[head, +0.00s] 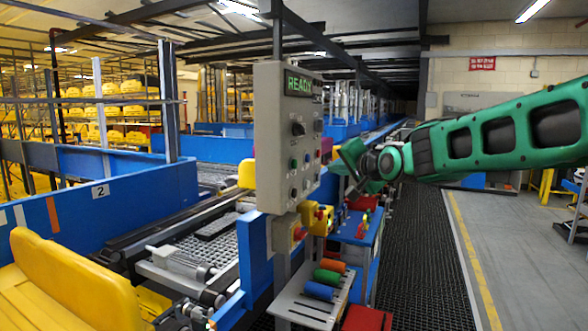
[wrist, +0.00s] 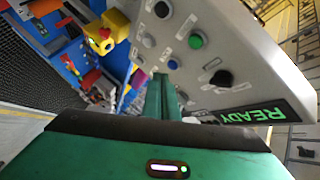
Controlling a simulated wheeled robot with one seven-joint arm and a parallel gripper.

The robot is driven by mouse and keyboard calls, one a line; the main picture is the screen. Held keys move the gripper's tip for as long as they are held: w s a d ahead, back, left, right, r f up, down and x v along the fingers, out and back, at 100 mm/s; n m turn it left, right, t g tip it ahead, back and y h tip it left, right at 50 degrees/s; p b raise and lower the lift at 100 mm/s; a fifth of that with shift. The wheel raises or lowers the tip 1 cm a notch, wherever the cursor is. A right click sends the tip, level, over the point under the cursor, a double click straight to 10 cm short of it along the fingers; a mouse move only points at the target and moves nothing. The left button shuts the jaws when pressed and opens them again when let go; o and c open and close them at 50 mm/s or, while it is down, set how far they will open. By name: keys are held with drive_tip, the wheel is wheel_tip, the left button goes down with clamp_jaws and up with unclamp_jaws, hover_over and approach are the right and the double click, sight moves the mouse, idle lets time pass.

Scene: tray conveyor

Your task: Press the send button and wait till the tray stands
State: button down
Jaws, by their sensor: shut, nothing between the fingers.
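A grey control panel (head: 287,137) stands upright on a post, its lit display (head: 299,84) reading READY. In the wrist view its face (wrist: 245,50) carries a green button (wrist: 196,41), a blue button (wrist: 172,64), a black knob (wrist: 221,78) and several grey buttons. I cannot read which one is the send button. My gripper (head: 350,158) is right of the panel, and in the wrist view its fingers (wrist: 163,84) are shut and empty, pointing at the panel face near the blue button. I cannot tell whether they touch it. No tray can be clearly made out on the conveyor (head: 215,245).
A yellow box with a red button (head: 318,218) hangs below the panel. A shelf (head: 315,306) with coloured rollers and a blue cart (head: 365,240) stand beneath. Blue conveyor walls (head: 105,200) run at left.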

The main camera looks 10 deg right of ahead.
sight(294, 164)
drive_tip(key=w+a, duration=0.4)
drive_tip(key=a, duration=0.2)
drive_tip(key=shift+w+a, duration=0.2)
drive_tip(key=shift+w, duration=0.15)
drive_tip(key=shift+a, duration=0.1)
idle(1.9)
drive_tip(key=shift+w+a, duration=0.1)
drive_tip(key=shift+a, duration=0.15)
drive_tip(key=shift+w+a, duration=0.3)
drive_tip(key=shift+a, duration=0.15)
idle(0.9)
drive_tip(key=shift+s+d, duration=0.1)
drive_tip(key=shift+d, duration=0.05)
idle(0.3)
drive_tip(key=shift+s+d, duration=0.45)
drive_tip(key=shift+d, duration=0.2)
